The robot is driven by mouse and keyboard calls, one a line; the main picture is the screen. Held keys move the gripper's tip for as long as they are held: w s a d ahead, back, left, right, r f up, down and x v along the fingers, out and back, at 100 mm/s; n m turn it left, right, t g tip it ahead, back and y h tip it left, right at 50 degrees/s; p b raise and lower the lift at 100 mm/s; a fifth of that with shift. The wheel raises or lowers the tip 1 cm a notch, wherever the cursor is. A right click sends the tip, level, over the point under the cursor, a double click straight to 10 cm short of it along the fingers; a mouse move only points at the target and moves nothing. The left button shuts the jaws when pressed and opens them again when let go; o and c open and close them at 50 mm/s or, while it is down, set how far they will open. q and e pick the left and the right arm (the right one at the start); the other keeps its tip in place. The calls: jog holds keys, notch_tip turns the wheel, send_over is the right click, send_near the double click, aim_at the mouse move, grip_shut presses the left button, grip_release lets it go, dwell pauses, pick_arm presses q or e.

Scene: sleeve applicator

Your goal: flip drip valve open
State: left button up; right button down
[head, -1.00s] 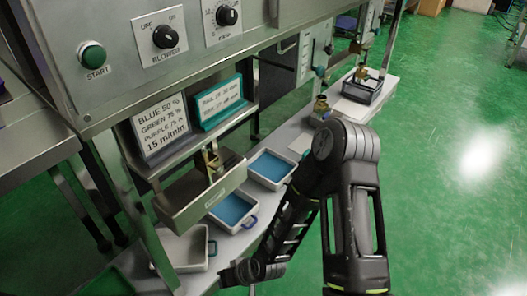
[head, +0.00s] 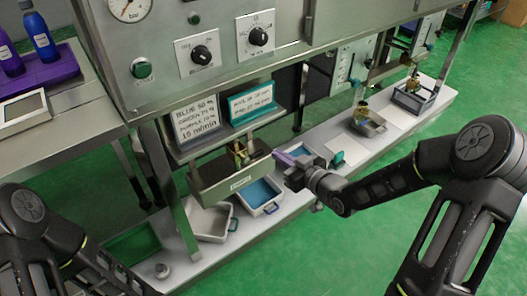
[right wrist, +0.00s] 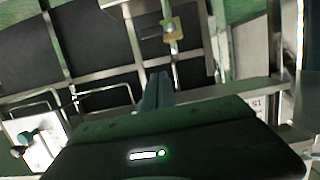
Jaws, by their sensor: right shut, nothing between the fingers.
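Small brass valve fittings hang under the machine in the head view. One is above the grey box (head: 232,180) at the left (head: 240,152), one is at the middle (head: 361,113), and one is at the far right (head: 413,82). I cannot tell which is the drip valve or its setting. My right gripper (head: 281,160) is just right of the grey box, apart from the left brass fitting. In the right wrist view its fingers (right wrist: 157,90) are together and empty, with a brass fitting (right wrist: 172,28) beyond them. My left arm shows at lower left; its gripper is out of view.
A blue-filled tray (head: 262,196) and a pale tray (head: 210,222) stand on the long shelf (head: 345,170) below. Two label boards (head: 195,118) stand on the ledge above the grey box. Purple and blue bottles (head: 40,38) stand at upper left. Green floor is open at right.

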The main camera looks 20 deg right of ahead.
jog(key=b, duration=0.2)
send_over(260, 154)
jog(key=s, duration=0.2)
notch_tip(260, 154, down, 3)
jog(key=f, duration=0.1)
jog(key=f+b, duration=0.1)
jog(key=shift+s+a+f, duration=0.2)
jog(key=shift+a+f, duration=0.05)
jog(key=shift+f, duration=0.55)
